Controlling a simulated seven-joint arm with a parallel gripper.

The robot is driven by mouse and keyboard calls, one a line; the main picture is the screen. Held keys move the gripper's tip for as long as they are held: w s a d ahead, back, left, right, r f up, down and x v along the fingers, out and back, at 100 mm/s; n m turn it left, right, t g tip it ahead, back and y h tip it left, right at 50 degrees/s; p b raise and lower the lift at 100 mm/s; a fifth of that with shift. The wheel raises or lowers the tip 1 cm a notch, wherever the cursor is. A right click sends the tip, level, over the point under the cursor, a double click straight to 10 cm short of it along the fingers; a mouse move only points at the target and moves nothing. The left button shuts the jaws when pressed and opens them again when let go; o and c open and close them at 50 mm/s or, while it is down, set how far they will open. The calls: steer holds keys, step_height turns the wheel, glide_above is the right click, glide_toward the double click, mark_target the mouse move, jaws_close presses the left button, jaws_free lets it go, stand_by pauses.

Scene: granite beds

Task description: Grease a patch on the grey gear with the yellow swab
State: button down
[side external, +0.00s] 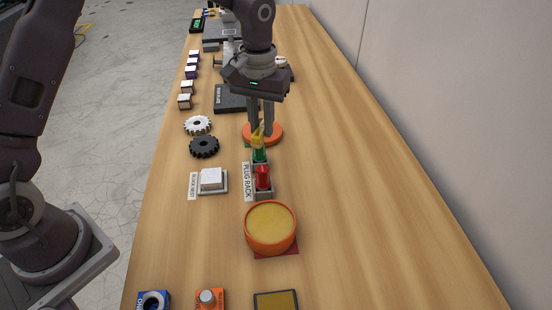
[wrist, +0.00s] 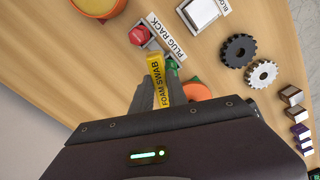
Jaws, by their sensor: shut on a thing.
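My gripper (side external: 262,125) is shut on the yellow swab (side external: 257,136), labelled FOAM SWAB in the wrist view (wrist: 160,82). The swab is by the plug rack's green plug (side external: 259,155); I cannot tell whether they touch. The swab's foam end is not clear. Two gears lie flat to the left of the rack in the side view: a dark, near-black gear (side external: 204,147) and a pale, whitish-grey gear (side external: 197,125). Both also show at the right of the wrist view, dark (wrist: 239,50) and pale (wrist: 262,73). My gripper is apart from both.
The plug rack (side external: 264,194) also holds a red plug (side external: 263,177). An orange tub with a yellow top (side external: 270,224) stands nearer the camera. An orange disc (side external: 274,138) is behind the fingers. A white block (side external: 211,178) sits in its nest. The table's right side is clear.

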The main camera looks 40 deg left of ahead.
steer(key=w+a+f+n, duration=0.1)
steer(key=w+a+n, duration=0.15)
steer(key=a, duration=1.05)
steer(key=w+a+n, duration=0.2)
steer(key=a+n, duration=0.1)
steer(key=a, duration=1.1)
steer(key=shift+s+d+f, duration=0.1)
steer(key=shift+s+f, duration=0.05)
steer(key=shift+f, duration=1.9)
steer(key=shift+s+d+f, duration=0.1)
steer(key=shift+f, duration=1.9)
steer(key=shift+s+d+f, duration=0.1)
steer(key=shift+s+d, duration=1.05)
steer(key=shift+s, duration=0.3)
steer(key=shift+w+a, duration=1.25)
steer(key=shift+w, duration=0.3)
step_height(320, 180, up, 8)
